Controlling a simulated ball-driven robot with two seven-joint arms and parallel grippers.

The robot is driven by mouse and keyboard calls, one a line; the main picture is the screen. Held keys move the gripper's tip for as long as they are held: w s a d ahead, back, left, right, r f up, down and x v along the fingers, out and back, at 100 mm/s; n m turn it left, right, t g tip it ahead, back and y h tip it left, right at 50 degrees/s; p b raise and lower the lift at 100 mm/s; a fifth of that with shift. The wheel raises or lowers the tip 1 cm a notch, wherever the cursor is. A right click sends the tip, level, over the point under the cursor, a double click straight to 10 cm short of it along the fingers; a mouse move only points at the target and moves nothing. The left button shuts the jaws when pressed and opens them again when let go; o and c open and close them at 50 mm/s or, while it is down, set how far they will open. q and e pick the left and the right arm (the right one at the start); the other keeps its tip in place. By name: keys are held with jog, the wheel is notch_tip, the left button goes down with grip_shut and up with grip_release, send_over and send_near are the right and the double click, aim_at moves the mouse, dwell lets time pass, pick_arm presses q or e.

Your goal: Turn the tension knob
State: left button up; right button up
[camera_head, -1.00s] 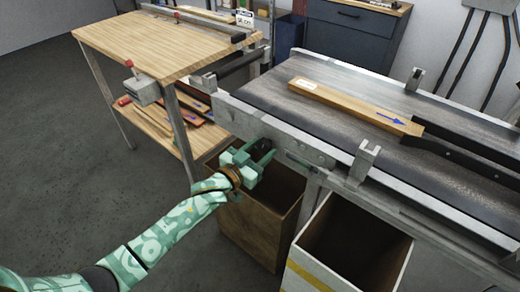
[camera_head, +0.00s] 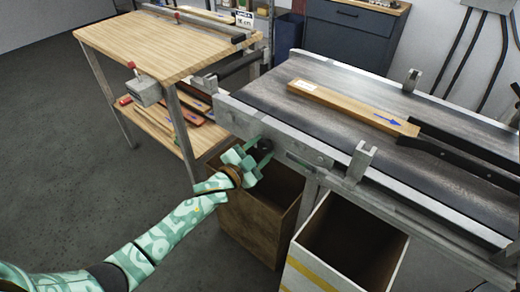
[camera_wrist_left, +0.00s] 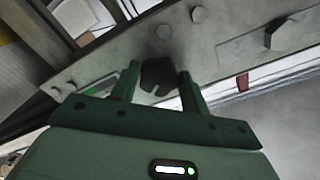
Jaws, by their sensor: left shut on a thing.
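The tension knob (camera_wrist_left: 158,76) is a dark, notched knob on the grey metal side plate (camera_wrist_left: 215,45) of the conveyor. It sits between the two green fingers of my left gripper (camera_wrist_left: 160,85) in the left wrist view. In the head view the knob (camera_head: 265,145) shows as a dark spot on the conveyor's near side, at the tips of my left gripper (camera_head: 258,150). The left gripper is shut on the knob. My right gripper is not in view.
A wooden plank with a blue arrow (camera_head: 350,106) lies on the conveyor belt (camera_head: 275,92). Below the conveyor stand a brown bin (camera_head: 255,218) and a white bin with a yellow stripe (camera_head: 312,275). A wooden workbench (camera_head: 150,45) is at the left.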

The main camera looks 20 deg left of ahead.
pick_arm(q)
jog(key=shift+f, duration=0.1)
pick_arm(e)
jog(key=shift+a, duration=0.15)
pick_arm(q)
jog(key=o, duration=1)
jog(key=shift+s, duration=0.1)
jog(key=p+v, duration=0.4)
jog(key=v, duration=1.2)
jog(key=shift+s, duration=0.15)
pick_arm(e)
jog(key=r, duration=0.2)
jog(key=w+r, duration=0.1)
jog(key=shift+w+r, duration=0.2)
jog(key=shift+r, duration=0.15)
